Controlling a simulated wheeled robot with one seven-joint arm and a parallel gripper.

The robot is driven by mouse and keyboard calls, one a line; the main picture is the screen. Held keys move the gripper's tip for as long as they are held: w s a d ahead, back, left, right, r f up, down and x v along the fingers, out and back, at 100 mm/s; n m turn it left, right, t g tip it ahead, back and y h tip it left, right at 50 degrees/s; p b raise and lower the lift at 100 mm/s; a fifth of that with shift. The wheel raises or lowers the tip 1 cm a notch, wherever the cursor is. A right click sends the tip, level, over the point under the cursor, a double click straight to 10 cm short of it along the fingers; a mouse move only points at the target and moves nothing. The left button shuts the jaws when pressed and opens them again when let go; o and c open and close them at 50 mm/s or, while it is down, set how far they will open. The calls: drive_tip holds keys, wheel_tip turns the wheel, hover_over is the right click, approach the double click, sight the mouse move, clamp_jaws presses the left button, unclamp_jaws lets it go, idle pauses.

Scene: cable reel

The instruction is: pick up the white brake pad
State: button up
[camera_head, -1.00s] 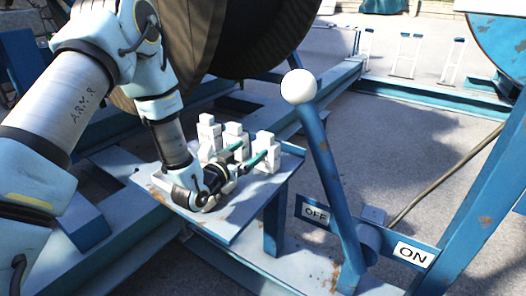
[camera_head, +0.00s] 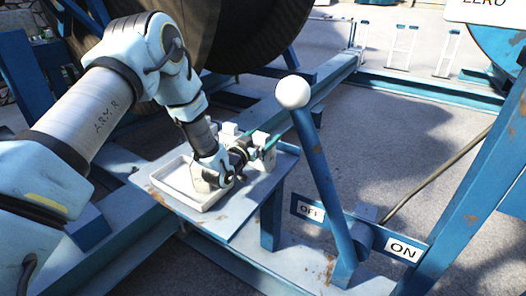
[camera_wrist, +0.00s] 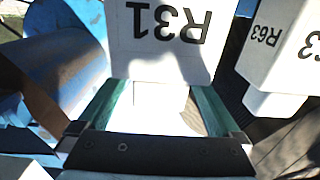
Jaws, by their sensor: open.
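White brake pads (camera_head: 228,131) stand grouped on the small blue shelf (camera_head: 232,226) in the head view, partly hidden by my gripper. In the wrist view a white pad marked R31 (camera_wrist: 190,50) is straight ahead, with its narrower lower part between my fingers. Another white pad marked R63 (camera_wrist: 285,45) is to the right, outside the fingers. My gripper (camera_wrist: 160,92) is open, its green fingers apart on either side of the R31 pad's lower part. Whether they touch it I cannot tell. In the head view my gripper (camera_head: 262,150) is low at the pads.
A shallow white tray (camera_head: 172,184) lies on the shelf's left part, beside my gripper. A blue lever with a white ball (camera_head: 293,92) rises just right of the shelf, near OFF and ON signs (camera_head: 403,250). A large dark reel (camera_head: 265,35) stands behind.

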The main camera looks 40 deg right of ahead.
clamp_jaws()
idle(0.8)
